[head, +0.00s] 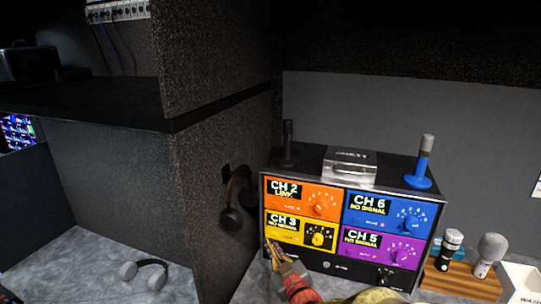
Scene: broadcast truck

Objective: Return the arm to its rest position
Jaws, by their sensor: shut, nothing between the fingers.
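My gripper (274,250) is at the bottom middle of the head view, with a red part of my arm behind it. Its fingers are shut with nothing held. It shows in front of the lower left of a black receiver unit (340,269), by the yellow CH 3 panel (280,231). I cannot tell whether it touches the panel. The unit also has an orange CH 2 panel (291,205), a blue CH 6 panel (381,207) and a purple CH 5 panel (376,240), each with a knob. CH 2 reads "LINK"; CH 5 and CH 6 read "NO SIGNAL".
A clear-lidded box (349,167), a blue antenna (423,162) and a black antenna (288,143) top the unit. Microphones (490,254) stand in a wooden holder (462,284) at right. Dark headphones (236,200) hang on the partition; grey headphones (145,271) lie on the left counter.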

